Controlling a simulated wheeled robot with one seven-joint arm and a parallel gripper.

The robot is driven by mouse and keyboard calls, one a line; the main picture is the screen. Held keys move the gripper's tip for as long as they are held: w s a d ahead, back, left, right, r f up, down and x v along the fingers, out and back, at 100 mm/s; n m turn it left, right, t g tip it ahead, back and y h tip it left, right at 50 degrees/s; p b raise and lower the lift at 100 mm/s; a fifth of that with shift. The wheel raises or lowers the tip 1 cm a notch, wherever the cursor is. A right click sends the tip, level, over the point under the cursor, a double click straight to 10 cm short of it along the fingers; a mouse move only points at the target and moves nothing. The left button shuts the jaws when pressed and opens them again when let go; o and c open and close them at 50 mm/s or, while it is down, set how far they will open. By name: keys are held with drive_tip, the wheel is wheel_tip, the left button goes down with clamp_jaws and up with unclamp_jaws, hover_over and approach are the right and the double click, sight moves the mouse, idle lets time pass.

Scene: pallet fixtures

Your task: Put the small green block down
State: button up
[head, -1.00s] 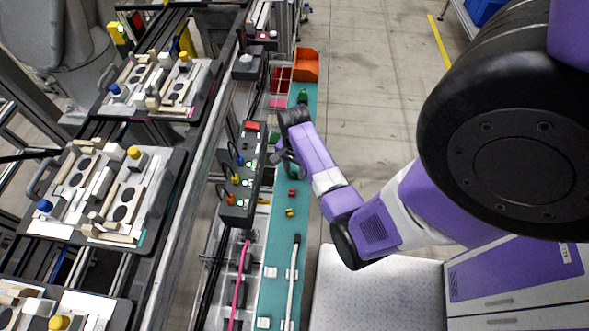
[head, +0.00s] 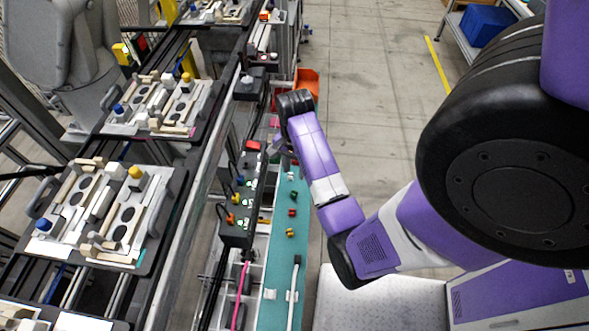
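A small dark green block (head: 292,195) lies on the teal strip (head: 273,252), just beyond a red block (head: 291,212) and a yellow block (head: 290,232). My gripper (head: 280,148) hangs above the left edge of the strip, beside the black control box, at the end of my purple arm. It is farther along the strip than the green block and looks apart from it. The wrist partly covers the gripper, and its fingers are too small and dark to show whether they are open.
The black box (head: 236,222) with coloured knobs and lit green buttons stands close left of the strip. A white rod (head: 294,290) lies on the near strip. An orange bin (head: 307,82) is at the far end. Fixture pallets (head: 98,215) sit on the conveyor at left.

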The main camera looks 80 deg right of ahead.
drive_tip(key=a+n+t+h, duration=0.4)
drive_tip(key=a+n+t, duration=0.3)
drive_tip(key=a+n, duration=0.7)
drive_tip(key=s+a+r+n+t+y, duration=0.2)
drive_tip(key=a+r+n+t, duration=0.1)
drive_tip(key=a+r, duration=0.6)
drive_tip(key=s+a+r+n+t+y, duration=0.2)
drive_tip(key=s+a+r+n+t, duration=0.1)
drive_tip(key=a+r, duration=0.6)
wheel_tip(320, 180, up, 2)
drive_tip(key=shift+s+a+r+n+t, duration=0.15)
drive_tip(key=shift+a+r+n+t, duration=0.1)
drive_tip(key=shift+n+t, duration=0.65)
